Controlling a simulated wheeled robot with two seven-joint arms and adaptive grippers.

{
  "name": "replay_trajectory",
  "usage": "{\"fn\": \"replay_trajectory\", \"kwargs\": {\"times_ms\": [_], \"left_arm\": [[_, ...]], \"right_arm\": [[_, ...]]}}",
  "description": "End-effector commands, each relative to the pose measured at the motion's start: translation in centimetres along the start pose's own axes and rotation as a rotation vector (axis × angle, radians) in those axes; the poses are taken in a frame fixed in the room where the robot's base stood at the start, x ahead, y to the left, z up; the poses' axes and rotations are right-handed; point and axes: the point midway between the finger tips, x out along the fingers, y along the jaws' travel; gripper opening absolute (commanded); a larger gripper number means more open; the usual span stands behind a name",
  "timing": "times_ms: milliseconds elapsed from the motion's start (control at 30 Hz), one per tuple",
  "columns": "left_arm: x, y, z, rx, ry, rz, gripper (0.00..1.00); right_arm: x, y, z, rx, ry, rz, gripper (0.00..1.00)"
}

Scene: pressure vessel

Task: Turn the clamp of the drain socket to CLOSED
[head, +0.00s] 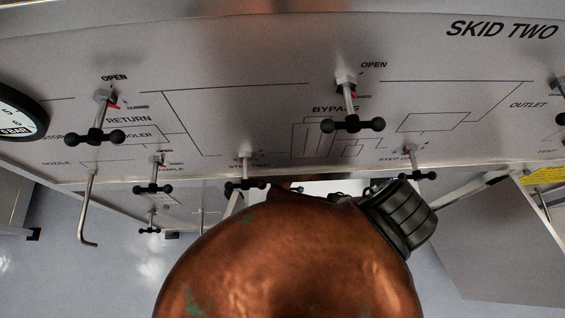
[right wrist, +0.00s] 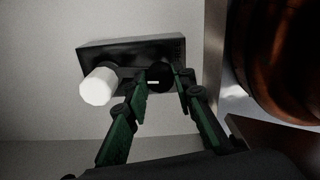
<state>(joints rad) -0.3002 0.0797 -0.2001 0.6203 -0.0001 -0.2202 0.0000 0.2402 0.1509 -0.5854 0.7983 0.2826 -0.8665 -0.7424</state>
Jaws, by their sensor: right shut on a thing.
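In the right wrist view, a black block-shaped fitting (right wrist: 125,52) sits against a pale grey surface. A white cylinder (right wrist: 98,87) sticks out of its left part. A dark rounded part (right wrist: 158,72) with a small white mark lies at its right part. My right gripper (right wrist: 161,80) has its green-padded fingers on either side of this dark part and is shut on it. It looks like the drain socket's clamp, but its lettering is too dark to read. My left gripper is not in view.
A large copper vessel (head: 290,265) fills the lower middle of the head view, with a black ribbed part (head: 398,218) at its upper right. A grey panel (head: 230,60) marked SKID TWO carries several black-ended valve handles. Copper also shows close on the right in the right wrist view (right wrist: 280,60).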

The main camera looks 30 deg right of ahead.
Motion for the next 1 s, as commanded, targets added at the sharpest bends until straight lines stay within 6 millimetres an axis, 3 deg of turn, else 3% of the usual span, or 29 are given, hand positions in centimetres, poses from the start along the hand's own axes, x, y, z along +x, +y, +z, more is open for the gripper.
{"fn": "replay_trajectory", "kwargs": {"times_ms": [767,800,1000], "left_arm": [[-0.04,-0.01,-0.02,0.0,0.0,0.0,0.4],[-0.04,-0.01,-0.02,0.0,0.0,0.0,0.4],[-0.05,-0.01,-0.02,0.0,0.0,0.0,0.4]], "right_arm": [[-0.14,0.43,-0.25,-0.106,0.004,0.008,0.0],[-0.15,0.44,-0.25,-0.106,0.004,0.008,0.25],[-0.11,0.31,-0.17,-0.104,0.003,0.005,0.39]]}}
